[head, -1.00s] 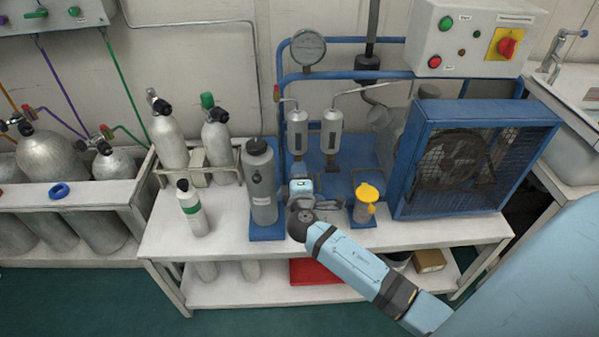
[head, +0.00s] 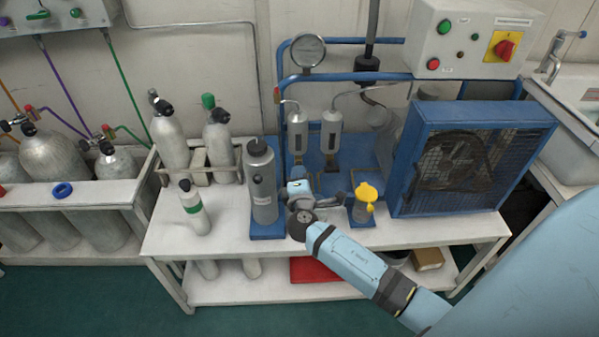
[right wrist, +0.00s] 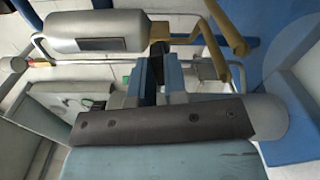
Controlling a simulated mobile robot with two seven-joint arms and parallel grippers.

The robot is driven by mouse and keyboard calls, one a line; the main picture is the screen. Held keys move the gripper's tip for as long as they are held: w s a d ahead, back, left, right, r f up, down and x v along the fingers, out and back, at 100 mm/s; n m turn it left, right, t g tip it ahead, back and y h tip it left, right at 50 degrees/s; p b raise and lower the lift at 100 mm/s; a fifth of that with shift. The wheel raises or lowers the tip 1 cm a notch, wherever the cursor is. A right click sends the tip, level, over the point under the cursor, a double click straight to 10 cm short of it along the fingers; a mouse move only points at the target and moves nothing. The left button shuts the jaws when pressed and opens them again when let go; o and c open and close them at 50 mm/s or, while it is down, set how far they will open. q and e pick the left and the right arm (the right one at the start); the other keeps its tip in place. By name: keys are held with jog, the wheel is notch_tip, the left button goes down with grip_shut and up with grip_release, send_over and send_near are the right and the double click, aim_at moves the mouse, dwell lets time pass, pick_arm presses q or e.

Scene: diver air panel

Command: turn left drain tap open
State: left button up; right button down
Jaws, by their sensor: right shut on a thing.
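Two grey separator cylinders stand side by side on the blue compressor frame, the left one (head: 297,132) and the right one (head: 332,130). My right gripper (head: 298,184) is low in front of the left cylinder and hides its lower end and drain tap in the head view. In the right wrist view, a cylinder (right wrist: 95,32) lies across the upper left. The fingers (right wrist: 160,75) are shut on a small dark part (right wrist: 160,48), which looks like the left drain tap's handle; the fingers cover most of it. A brass pipe (right wrist: 222,45) runs close by. My left gripper is out of view.
A tall grey canister (head: 262,185) stands just left of my right gripper. A cup with a yellow top (head: 366,195) stands just right of it. The caged blue fan housing (head: 465,155) is further right. The white bench's front (head: 215,245) is clear.

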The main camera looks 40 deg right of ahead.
pick_arm(q)
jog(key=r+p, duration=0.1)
jog(key=p, duration=0.2)
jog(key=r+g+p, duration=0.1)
jog(key=p, duration=0.3)
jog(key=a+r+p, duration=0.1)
jog(key=p, duration=0.2)
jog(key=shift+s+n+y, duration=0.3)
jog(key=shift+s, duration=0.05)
pick_arm(e)
jog(key=n, duration=1.3)
jog(key=shift+w+r+n, duration=0.1)
jog(key=shift+r+n, duration=0.05)
jog(key=shift+n, duration=0.15)
pick_arm(q)
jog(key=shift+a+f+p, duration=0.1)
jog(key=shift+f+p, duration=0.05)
jog(key=shift+p, duration=0.15)
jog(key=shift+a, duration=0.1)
pick_arm(e)
jog(key=c, duration=1.1)
grip_release()
jog(key=shift+c, duration=0.2)
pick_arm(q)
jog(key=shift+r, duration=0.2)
